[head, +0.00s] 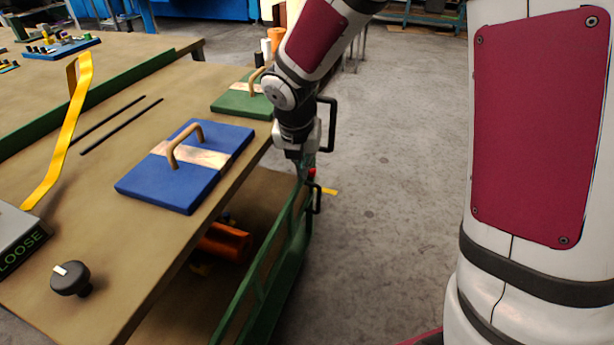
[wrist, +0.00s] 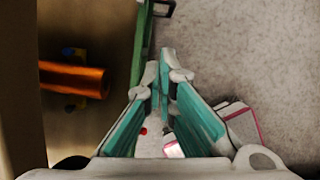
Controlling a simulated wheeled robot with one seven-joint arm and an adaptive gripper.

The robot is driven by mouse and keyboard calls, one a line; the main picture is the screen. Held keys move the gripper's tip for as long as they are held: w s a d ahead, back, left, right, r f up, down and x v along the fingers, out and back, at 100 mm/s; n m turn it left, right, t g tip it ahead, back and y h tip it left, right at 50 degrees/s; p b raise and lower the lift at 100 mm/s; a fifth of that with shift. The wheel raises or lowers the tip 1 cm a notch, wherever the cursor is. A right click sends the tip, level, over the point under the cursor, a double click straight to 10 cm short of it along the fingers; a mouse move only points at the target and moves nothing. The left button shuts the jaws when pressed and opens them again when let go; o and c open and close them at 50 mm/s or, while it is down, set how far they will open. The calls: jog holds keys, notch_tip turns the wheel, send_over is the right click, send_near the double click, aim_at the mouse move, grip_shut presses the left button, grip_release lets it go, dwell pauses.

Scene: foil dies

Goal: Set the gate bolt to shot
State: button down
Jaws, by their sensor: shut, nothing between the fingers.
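The green gate (head: 262,262) stands along the table's right side in the head view. Its green rail also shows in the wrist view (wrist: 143,45), running up from the fingertips. A small red part (head: 312,173) and a black handle (head: 318,199) sit near the gate's top far corner; I cannot tell clearly which is the bolt or how it is set. My gripper (head: 307,167) points down just above the red part. In the wrist view my gripper (wrist: 164,55) has its teal fingers together and empty. A red spot (wrist: 143,131) shows beside the fingers.
The table (head: 100,265) holds a blue lid (head: 180,190) and a green lid (head: 235,103) with handles, a black knob (head: 70,278) and a yellow strap (head: 72,130). An orange cylinder (head: 225,242) lies below. The grey floor (head: 390,200) to the right is clear.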

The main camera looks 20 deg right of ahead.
aim_at(314, 170)
jog(key=w+d+f+b, duration=0.3)
jog(key=w+f+b, duration=0.2)
jog(key=f, duration=0.5)
jog(key=shift+w+d+b, duration=0.15)
jog(key=shift+w+b, duration=0.2)
jog(key=shift+w, duration=0.25)
jog(key=w+d+p, duration=0.1)
jog(key=w+p, duration=0.1)
jog(key=w+d+p, duration=0.1)
jog(key=p, duration=0.1)
jog(key=shift+w+d+p, duration=0.3)
jog(key=shift+w+d, duration=0.4)
jog(key=shift+w, duration=0.1)
jog(key=shift+f, duration=0.1)
